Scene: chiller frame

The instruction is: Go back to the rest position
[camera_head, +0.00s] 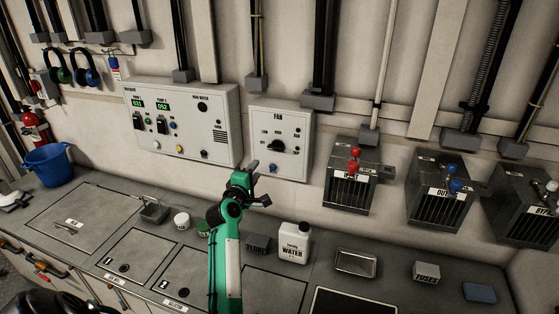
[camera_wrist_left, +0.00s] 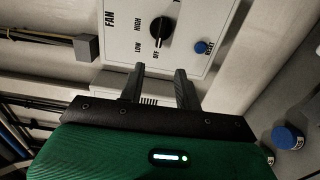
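My left gripper (camera_head: 262,181) is raised in front of the wall, just below the FAN panel (camera_head: 299,122). In the left wrist view its two fingers (camera_wrist_left: 158,78) stand apart with nothing between them. The black fan knob (camera_head: 278,146) and blue reset button are on the panel; in the left wrist view the knob (camera_wrist_left: 161,30) and the button (camera_wrist_left: 201,47) lie beyond the fingertips. The fingers appear clear of the knob. My right gripper is in neither view.
The counter holds a white water bottle (camera_head: 294,243), metal tray (camera_head: 356,262), fuses box (camera_head: 427,271), blue sponge-like block (camera_head: 479,292) and blue bucket (camera_head: 48,164). A pump panel (camera_head: 184,121) is left of the FAN panel. Valve boxes (camera_head: 350,178) line the wall at right.

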